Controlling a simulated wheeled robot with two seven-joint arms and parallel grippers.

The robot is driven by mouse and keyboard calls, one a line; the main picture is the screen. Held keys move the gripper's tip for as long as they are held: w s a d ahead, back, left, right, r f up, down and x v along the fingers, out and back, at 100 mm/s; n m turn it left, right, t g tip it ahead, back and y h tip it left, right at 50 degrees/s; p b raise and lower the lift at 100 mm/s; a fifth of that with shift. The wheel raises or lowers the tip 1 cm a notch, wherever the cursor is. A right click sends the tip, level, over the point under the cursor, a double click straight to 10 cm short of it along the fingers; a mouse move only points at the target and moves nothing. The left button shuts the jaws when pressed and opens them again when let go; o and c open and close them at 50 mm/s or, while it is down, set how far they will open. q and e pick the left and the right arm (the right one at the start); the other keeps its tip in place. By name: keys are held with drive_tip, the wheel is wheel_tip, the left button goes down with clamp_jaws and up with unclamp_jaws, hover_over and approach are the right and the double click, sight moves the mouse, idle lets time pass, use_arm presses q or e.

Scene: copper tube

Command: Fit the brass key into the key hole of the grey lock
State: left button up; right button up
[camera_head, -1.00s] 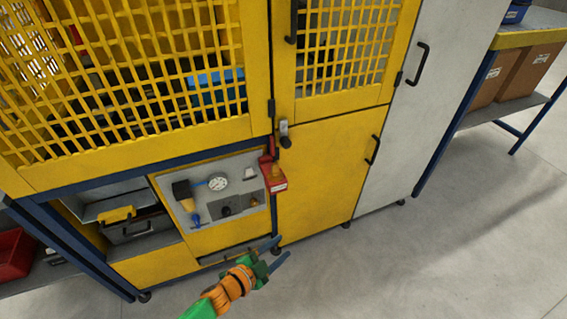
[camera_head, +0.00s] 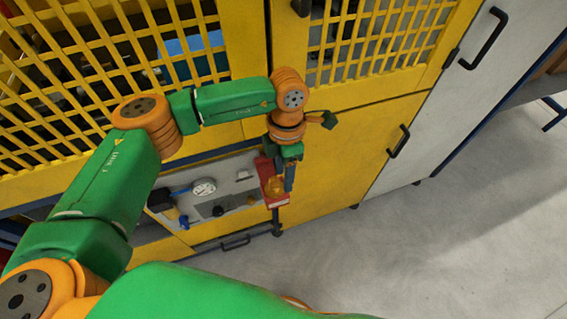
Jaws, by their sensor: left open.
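My left gripper (camera_head: 289,176) points down in front of the red holder (camera_head: 268,168) on the yellow cabinet. It is open, with a blue finger showing beside the holder. A small golden piece (camera_head: 275,187) shows at the holder, close to the fingers; I cannot tell whether it is the brass key, nor whether the fingers touch it. The grey lock and its key hole are hidden behind my left wrist. My right gripper is not in view.
Black handles (camera_head: 398,142) stick out from the cabinet doors, one on the white door (camera_head: 485,38). The grey floor (camera_head: 430,260) at right is clear.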

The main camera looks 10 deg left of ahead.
sight(274, 178)
use_arm(q)
drive_tip(key=shift+w+a+r+t+y, duration=0.15)
drive_tip(key=shift+w+a+y, duration=0.15)
drive_tip(key=shift+w+a, duration=0.2)
drive_tip(key=shift+w+a+r+t+y, duration=0.15)
drive_tip(key=shift+w+a+y, duration=0.2)
drive_tip(key=shift+a, duration=0.2)
drive_tip(key=f+p, duration=0.1)
drive_tip(key=f, duration=0.1)
drive_tip(key=f+p, duration=0.2)
drive_tip(key=f, duration=0.1)
drive_tip(key=shift+s+a+f, duration=0.3)
drive_tip(key=shift+a, duration=0.05)
drive_tip(key=shift+w+f, duration=0.15)
drive_tip(key=shift+f, duration=0.4)
clamp_jaws()
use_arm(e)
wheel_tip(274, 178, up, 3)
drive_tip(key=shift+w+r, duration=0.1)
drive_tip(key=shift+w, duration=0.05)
